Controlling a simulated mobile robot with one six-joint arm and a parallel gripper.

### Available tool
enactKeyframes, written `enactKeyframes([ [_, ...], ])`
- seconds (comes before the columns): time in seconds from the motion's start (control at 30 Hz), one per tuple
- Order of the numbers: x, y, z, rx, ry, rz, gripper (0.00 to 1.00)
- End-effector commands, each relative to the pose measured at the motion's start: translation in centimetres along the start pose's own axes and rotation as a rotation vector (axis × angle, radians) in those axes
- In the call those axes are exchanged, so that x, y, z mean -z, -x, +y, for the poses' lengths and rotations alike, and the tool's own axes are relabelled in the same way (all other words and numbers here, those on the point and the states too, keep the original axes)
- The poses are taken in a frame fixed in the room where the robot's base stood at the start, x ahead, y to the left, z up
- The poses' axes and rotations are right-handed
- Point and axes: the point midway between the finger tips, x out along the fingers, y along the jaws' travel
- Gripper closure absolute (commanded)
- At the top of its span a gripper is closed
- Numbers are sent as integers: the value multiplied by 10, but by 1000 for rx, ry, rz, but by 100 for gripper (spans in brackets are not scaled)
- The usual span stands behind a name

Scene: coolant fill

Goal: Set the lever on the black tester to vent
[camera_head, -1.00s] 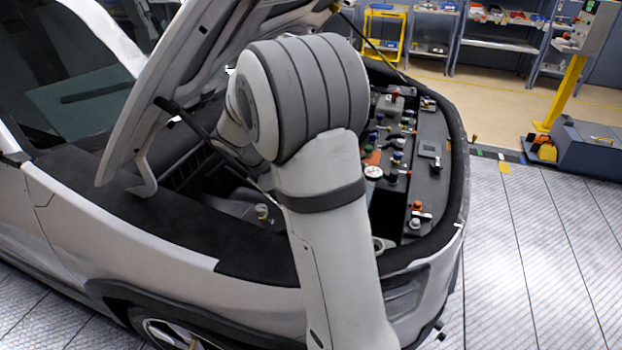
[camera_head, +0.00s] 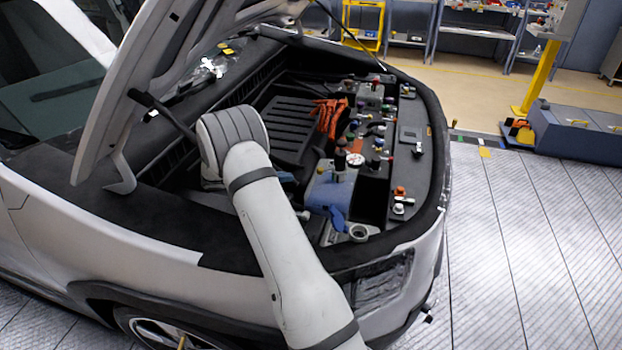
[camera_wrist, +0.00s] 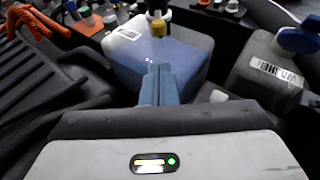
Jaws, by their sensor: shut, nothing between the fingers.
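A black upright fitting (camera_head: 340,162), which looks like the black tester, stands on a translucent tank with bluish fluid (camera_head: 330,190) in the engine bay. In the wrist view its lower part, with a yellow piece (camera_wrist: 158,27), shows at the top edge above the tank (camera_wrist: 190,55); its top is cut off. I cannot make out the lever or its setting. My gripper (camera_wrist: 158,75) has its blue fingers together and empty, pointing toward the tank and fitting. In the head view my gripper (camera_head: 287,177) is left of the tank, mostly hidden by my arm.
A reservoir with a blue cap (camera_wrist: 300,38) stands at the right in the wrist view. Orange cables (camera_head: 328,115) lie behind the tank. Several coloured caps and fittings line the bay's right side. The raised hood (camera_head: 165,70) and its strut are at the left.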

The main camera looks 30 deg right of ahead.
Motion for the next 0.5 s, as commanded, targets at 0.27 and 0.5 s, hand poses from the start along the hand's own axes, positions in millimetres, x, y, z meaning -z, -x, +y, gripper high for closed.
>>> enactKeyframes([
  [0.27,-2,-26,-1,5,0,1,100],
  [0.5,-2,-71,-1,5,0,2,100],
])
